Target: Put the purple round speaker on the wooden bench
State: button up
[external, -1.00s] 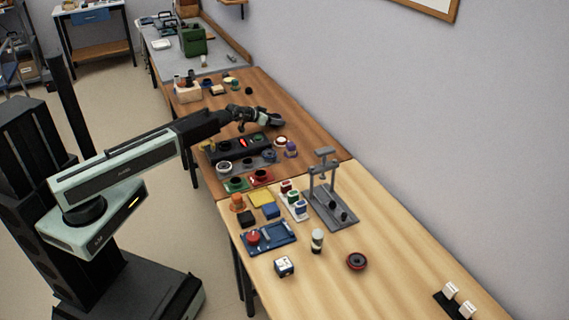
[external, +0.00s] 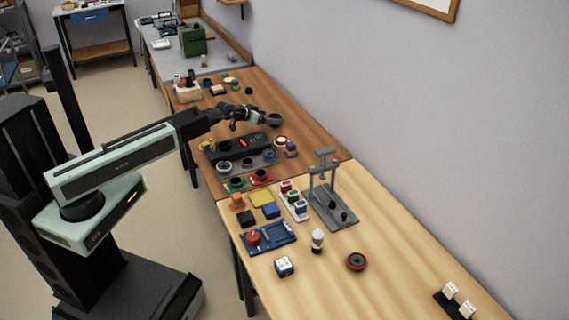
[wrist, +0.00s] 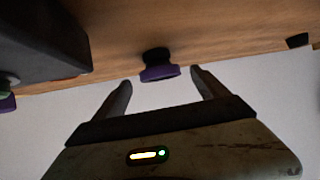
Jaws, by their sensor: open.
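The purple round speaker (wrist: 158,73) has a black body and a purple rim. It shows between my gripper's fingertips in the wrist view, where the picture appears upside down. In the external view it seems to be the small dark round thing (external: 275,120) on the brown wooden bench, at the end of my gripper (external: 262,119). My gripper (wrist: 161,77) is open, with one finger on each side of the speaker; I cannot tell whether they touch it. A pale wooden bench (external: 400,250) adjoins the brown bench (external: 315,137) on the near side.
A black box with red and green lights (external: 238,146) stands close to my gripper; its dark side shows in the wrist view (wrist: 45,40). Another purple item (external: 291,150) stands near it. A grey stand (external: 333,205) is on the pale bench.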

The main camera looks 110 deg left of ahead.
jog(key=p+v, duration=0.2)
jog(key=v, duration=0.5)
jog(key=shift+d+r+p, duration=0.1)
jog(key=shift+d+p, duration=0.05)
jog(key=shift+p, duration=0.15)
